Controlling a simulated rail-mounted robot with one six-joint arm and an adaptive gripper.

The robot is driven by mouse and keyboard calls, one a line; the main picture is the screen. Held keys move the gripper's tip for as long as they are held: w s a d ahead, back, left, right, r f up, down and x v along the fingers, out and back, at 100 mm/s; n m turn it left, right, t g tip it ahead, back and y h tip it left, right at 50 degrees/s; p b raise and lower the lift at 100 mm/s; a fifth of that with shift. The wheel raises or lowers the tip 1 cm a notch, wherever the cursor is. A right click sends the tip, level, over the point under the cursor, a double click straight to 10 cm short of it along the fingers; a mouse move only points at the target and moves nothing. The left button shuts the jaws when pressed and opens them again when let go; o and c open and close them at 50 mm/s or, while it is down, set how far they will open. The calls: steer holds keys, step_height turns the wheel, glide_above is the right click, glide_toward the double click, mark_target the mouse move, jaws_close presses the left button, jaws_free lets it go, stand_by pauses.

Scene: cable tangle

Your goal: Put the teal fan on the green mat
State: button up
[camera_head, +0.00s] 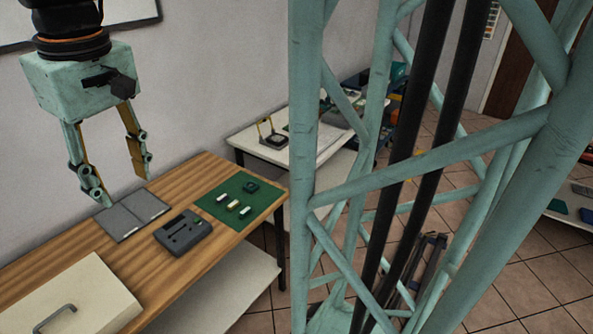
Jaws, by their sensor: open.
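The green mat (265,199) lies at the right end of the wooden table. A small dark teal, squarish thing (250,187) sits on the mat near its far edge; it may be the teal fan, but it is too small to tell. Several small pale and yellowish pieces (233,206) lie on the mat beside it. My gripper (125,190) hangs at the upper left, above the left part of the table. Its two fingers are spread apart and nothing is between them.
A grey flat folder-like thing (133,215) and a dark grey device (183,233) lie on the wooden table (178,190). A cream box with a handle (80,300) stands at the front left. A white table (260,150) stands behind. Teal lattice bars and black poles block much of the right side.

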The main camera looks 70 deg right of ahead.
steer(key=s+a+r+t, duration=0.2)
steer(key=s+a+r, duration=0.3)
steer(key=s, duration=0.5)
steer(key=s+a+f, duration=0.3)
steer(key=s+a, duration=0.1)
steer(key=s, duration=0.6)
steer(key=shift+a+n, duration=0.3)
steer(key=shift+a, duration=0.1)
steer(key=shift+f, duration=0.1)
step_height(320, 180, down, 5)
steer(key=b, duration=0.5)
stand_by(0.4)
